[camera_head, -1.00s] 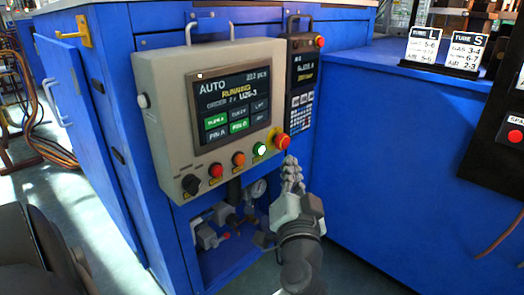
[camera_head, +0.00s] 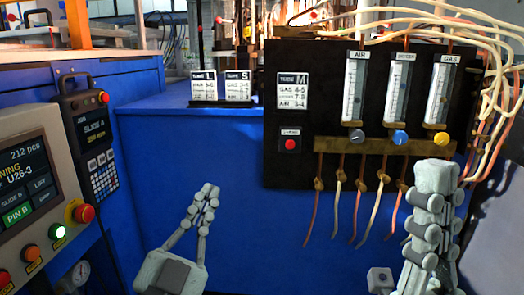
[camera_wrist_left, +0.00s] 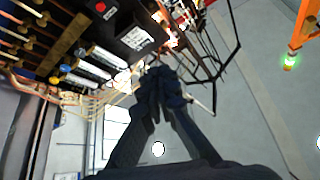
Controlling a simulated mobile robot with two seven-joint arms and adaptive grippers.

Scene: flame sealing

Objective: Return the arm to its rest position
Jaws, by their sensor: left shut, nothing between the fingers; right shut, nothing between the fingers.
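My left gripper (camera_head: 208,190) is in the lower middle of the head view, in front of the blue cabinet. Its fingers meet at the tips and hold nothing. In the left wrist view the dark fingers of my left gripper (camera_wrist_left: 163,82) come together with nothing between them. My right gripper (camera_head: 437,180) stands upright at the lower right of the head view, in front of the area below the flow meter panel. Its fingers are together and hold nothing visible.
The control box (camera_head: 35,185) with lit screen and buttons is at the left. A black panel (camera_head: 325,100) carries AIR and GAS flow meters, knobs and a red button. Hoses (camera_head: 372,215) hang below it. Label cards (camera_head: 238,86) stand on the blue cabinet top (camera_head: 165,103).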

